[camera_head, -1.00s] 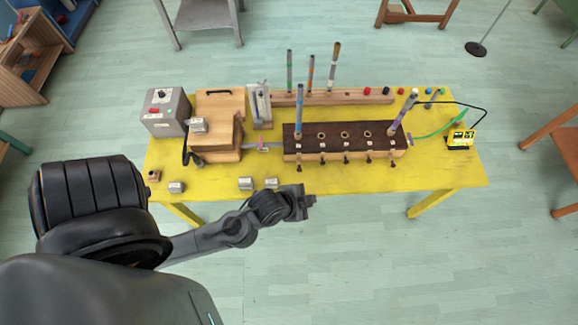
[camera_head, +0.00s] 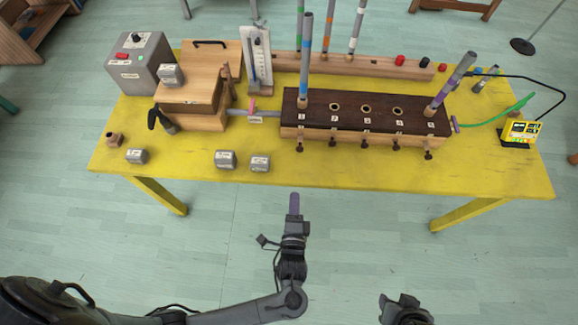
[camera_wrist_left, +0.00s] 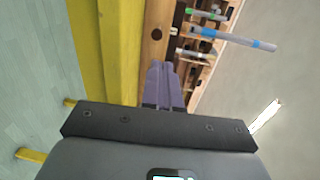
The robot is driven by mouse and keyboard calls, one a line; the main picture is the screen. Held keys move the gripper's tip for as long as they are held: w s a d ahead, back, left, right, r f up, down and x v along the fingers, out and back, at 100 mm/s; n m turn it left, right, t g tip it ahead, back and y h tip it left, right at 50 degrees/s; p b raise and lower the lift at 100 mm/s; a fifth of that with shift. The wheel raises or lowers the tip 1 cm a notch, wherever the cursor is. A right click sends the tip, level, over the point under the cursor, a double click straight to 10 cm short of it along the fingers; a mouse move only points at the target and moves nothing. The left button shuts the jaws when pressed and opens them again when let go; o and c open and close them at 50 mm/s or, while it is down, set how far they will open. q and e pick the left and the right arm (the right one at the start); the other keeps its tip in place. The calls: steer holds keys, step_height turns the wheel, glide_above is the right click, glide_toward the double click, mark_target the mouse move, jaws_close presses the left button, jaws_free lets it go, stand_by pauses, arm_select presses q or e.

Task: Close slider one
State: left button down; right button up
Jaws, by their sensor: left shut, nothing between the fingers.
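A long wooden box with a dark top (camera_head: 365,108) stands on the yellow table, with numbered holes along its top. Several dark slider knobs stick out of its front face; slider one (camera_head: 299,146) is the leftmost, below the label 1. My left gripper (camera_head: 294,202) is shut and empty, in front of the table edge and apart from slider one. In the left wrist view its purple fingers (camera_wrist_left: 165,82) lie together, with a dark round knob (camera_wrist_left: 157,34) on the wooden front beyond them. My right gripper (camera_head: 402,308) shows partly at the bottom edge; its fingers are unclear.
Striped tubes stand in the box at holes 1 (camera_head: 305,55) and 5 (camera_head: 452,80). Small grey weights (camera_head: 225,159) lie on the table left of the sliders. A yellow device (camera_head: 520,132) stands at the right end. The space before the table's front edge is clear.

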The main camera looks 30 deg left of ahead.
arm_select(q)
steer(key=w+f, duration=0.1)
steer(key=b, duration=0.5)
glide_toward(299, 151)
steer(key=x, duration=0.6)
steer(key=shift+w, duration=0.4)
steer(key=shift+a, duration=0.1)
arm_select(e)
step_height(299, 151, down, 6)
arm_select(q)
steer(key=shift+w, duration=0.1)
steer(key=x, duration=0.3)
steer(key=shift+r, duration=0.2)
steer(key=shift+w+f, duration=0.1)
arm_select(e)
steer(key=shift+s+f, duration=0.1)
steer(key=shift+s, duration=0.2)
